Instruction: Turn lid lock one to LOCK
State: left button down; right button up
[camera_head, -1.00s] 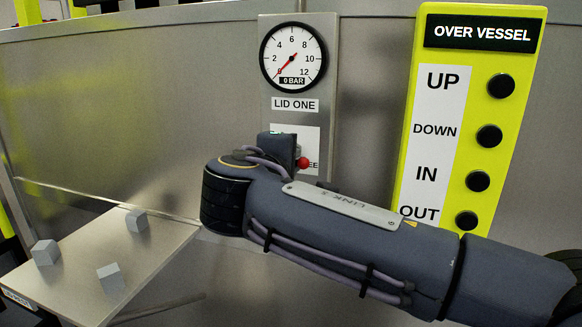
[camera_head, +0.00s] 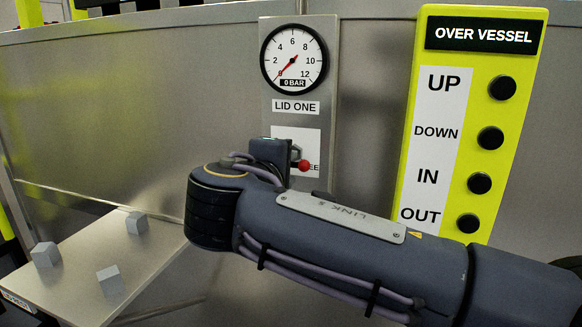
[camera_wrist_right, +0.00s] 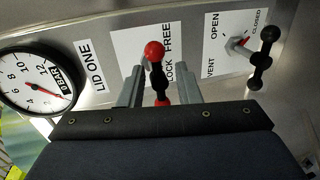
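The lid lock one handle is a black lever with red ball ends (camera_wrist_right: 157,75) on a white LOCK/FREE label (camera_wrist_right: 132,45) under the LID ONE plate. I see gaps between the fingers and the lever; contact cannot be told. My left gripper is not in view.
The LID ONE gauge (camera_head: 293,57) reads about 0 bar above the label. A black VENT handle (camera_wrist_right: 262,58) sits close by in the wrist view. A yellow OVER VESSEL button panel (camera_head: 470,120) stands right. A table (camera_head: 60,290) with small grey cubes is lower left.

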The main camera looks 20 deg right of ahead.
jog(key=v, duration=0.5)
jog(key=s+d+f+m+g+y, duration=0.2)
jog(key=s+d+f+g+y, duration=0.15)
jog(key=d+f, duration=0.5)
jog(key=s+d+f+m+g+y, duration=0.1)
jog(key=s+d+f+g+y, duration=0.25)
jog(key=f, duration=0.85)
jog(key=s+a+f+m+y, duration=0.3)
jog(key=s+f+m+y, duration=0.2)
jog(key=s+f+m, duration=0.6)
notch_tip(320, 180, up, 8)
jog(key=s+n+p, duration=0.1)
jog(key=s+p, duration=0.1)
jog(key=p, duration=0.6)
jog(key=shift+s+f+y, duration=0.2)
jog(key=shift+f+y, duration=0.05)
jog(key=shift+y, duration=0.05)
